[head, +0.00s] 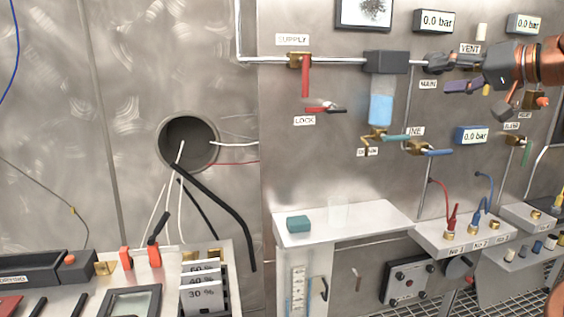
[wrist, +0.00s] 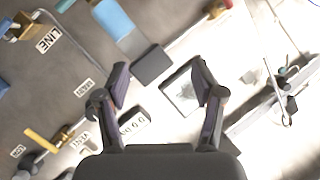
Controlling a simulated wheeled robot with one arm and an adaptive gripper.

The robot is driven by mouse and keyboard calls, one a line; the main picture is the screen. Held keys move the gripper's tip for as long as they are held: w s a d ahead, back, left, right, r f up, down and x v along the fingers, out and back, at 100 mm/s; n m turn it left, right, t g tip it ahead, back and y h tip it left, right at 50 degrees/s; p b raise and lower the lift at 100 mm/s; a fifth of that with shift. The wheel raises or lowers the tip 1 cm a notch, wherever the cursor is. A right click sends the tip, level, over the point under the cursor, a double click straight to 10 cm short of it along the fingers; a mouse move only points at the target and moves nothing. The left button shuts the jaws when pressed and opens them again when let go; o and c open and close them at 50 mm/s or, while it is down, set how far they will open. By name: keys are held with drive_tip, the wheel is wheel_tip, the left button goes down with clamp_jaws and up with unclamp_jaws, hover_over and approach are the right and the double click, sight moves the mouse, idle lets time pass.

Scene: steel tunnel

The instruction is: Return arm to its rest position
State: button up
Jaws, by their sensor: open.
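My gripper (head: 436,75) is at the upper right in the head view, in front of the steel wall panel near the MAIN and VENT labels. My orange and dark arm reaches in from the right edge. In the wrist view my gripper (wrist: 161,75) has its two dark fingers spread wide apart, with nothing held between them. Beyond the fingers are a dark block (wrist: 152,65) and a pale blue cylinder (wrist: 113,17). The block (head: 386,62) and cylinder (head: 381,109) also show in the head view, left of the gripper.
A red-handled supply valve (head: 306,82) and pipework line the panel. Pressure displays (head: 436,21) hang above. A shelf (head: 345,222) holds a teal block (head: 298,224). Cabled sockets (head: 466,234) are lower right. A tool bench (head: 75,296) stands lower left; the wall above it has open room.

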drive_tip(key=s+a+f+n+g, duration=0.2)
drive_tip(key=a+f+g, duration=0.1)
drive_tip(key=a, duration=0.6)
drive_tip(key=s+a+f+g+h, duration=0.1)
drive_tip(key=s+a+f+g, duration=0.1)
drive_tip(key=s+a+f, duration=0.3)
drive_tip(key=s+a+f+n+g+h, duration=0.1)
drive_tip(key=s+a+f+g, duration=0.2)
drive_tip(key=f, duration=0.5)
drive_tip(key=s+a+f+g+h, duration=0.1)
drive_tip(key=s+a+f, duration=0.2)
drive_tip(key=a+f, duration=0.3)
drive_tip(key=s+d+f+m+g+h, duration=0.1)
drive_tip(key=s+d+f+g+h, duration=0.25)
drive_tip(key=s+f, duration=0.95)
drive_tip(key=s+d+f+m+g+h, duration=0.25)
drive_tip(key=s+d+f, duration=0.25)
drive_tip(key=s+f, duration=0.8)
drive_tip(key=s+p+v, duration=0.2)
drive_tip(key=p+v, duration=1.1)
drive_tip(key=shift+s+r+n+t, duration=0.2)
drive_tip(key=shift+r+n+t, duration=0.1)
drive_tip(key=shift+r+n, duration=0.15)
drive_tip(key=shift+d+f, duration=0.1)
